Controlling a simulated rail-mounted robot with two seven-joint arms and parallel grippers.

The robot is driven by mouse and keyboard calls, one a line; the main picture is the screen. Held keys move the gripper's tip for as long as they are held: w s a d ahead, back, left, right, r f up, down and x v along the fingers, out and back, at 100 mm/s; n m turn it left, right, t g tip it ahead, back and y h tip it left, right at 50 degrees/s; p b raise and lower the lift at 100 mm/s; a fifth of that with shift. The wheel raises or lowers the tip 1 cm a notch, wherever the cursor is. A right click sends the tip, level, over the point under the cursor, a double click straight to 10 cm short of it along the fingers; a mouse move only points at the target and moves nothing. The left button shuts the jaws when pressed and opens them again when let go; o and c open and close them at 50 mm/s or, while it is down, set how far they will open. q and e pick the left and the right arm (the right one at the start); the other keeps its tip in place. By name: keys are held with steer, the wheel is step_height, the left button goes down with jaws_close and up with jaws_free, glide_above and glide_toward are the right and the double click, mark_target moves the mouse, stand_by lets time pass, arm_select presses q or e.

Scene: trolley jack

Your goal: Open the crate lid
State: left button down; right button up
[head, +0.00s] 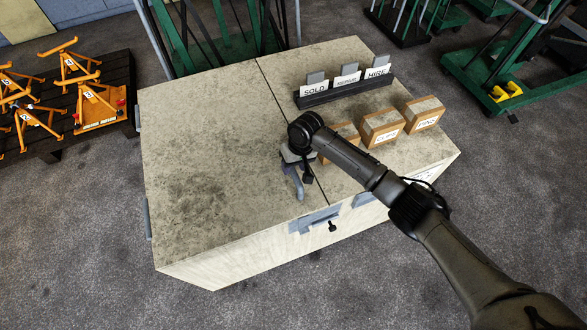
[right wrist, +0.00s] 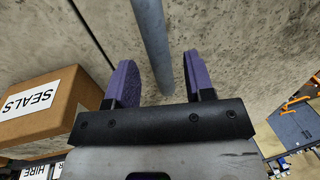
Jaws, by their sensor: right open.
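The crate is a large pale, stained box, and its flat top, the lid (head: 215,150), is down. A dark seam runs across the top, dividing it into a left and a right part. My right gripper (head: 298,188) is low over the top near the front, close to the seam. In the right wrist view its two purple fingers (right wrist: 158,62) are apart, with a grey bar (right wrist: 152,35) showing between them. I cannot tell whether the fingers touch the bar. My arm hides part of the crate's right side. My left gripper is not in view.
Small boxes, including a clips box (head: 382,127) and a pins box (head: 424,114), stand right of the seam. Behind them is a black sign rack (head: 345,92). A pallet (head: 120,80) with orange stands lies left. Green frames stand behind. The lid's left part is clear.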

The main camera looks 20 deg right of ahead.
steer(key=shift+a+f, duration=0.15)
steer(key=shift+f, duration=0.45)
jaws_close()
